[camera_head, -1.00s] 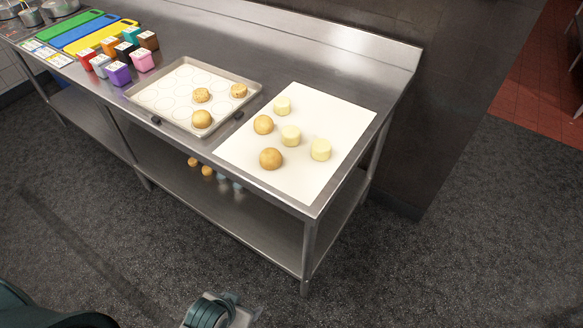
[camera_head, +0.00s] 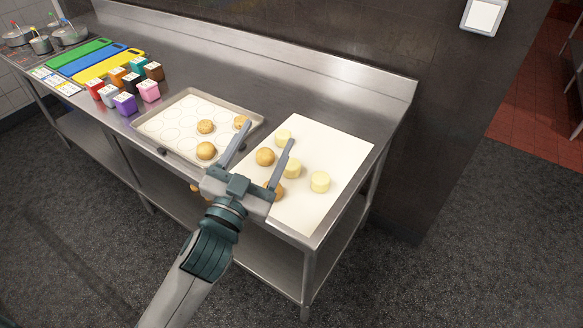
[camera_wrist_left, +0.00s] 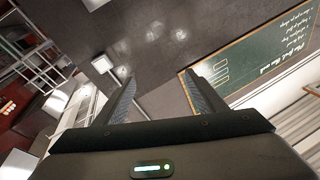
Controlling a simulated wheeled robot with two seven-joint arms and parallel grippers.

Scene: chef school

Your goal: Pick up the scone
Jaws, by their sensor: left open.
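A white sheet (camera_head: 345,150) on the steel table holds pale cylinder-shaped pieces (camera_head: 320,182) and round golden-brown pieces (camera_head: 265,157). More golden-brown pieces (camera_head: 206,151) sit on the baking tray (camera_head: 182,98). I cannot tell which piece is the scone. My left gripper (camera_head: 268,136) is open and empty. In the head view its fingers overlap the gap between tray and sheet, and it partly covers the front brown piece (camera_head: 279,190). In the left wrist view the open fingers (camera_wrist_left: 161,98) have nothing between them. My right gripper is out of view.
Colored small boxes (camera_head: 124,104) and cutting boards (camera_head: 108,65) stand at the left of the table. Pots (camera_head: 68,34) are at the far left. The table's back ledge (camera_head: 300,55) borders the wall. The left wrist view shows a green chalkboard (camera_wrist_left: 250,72).

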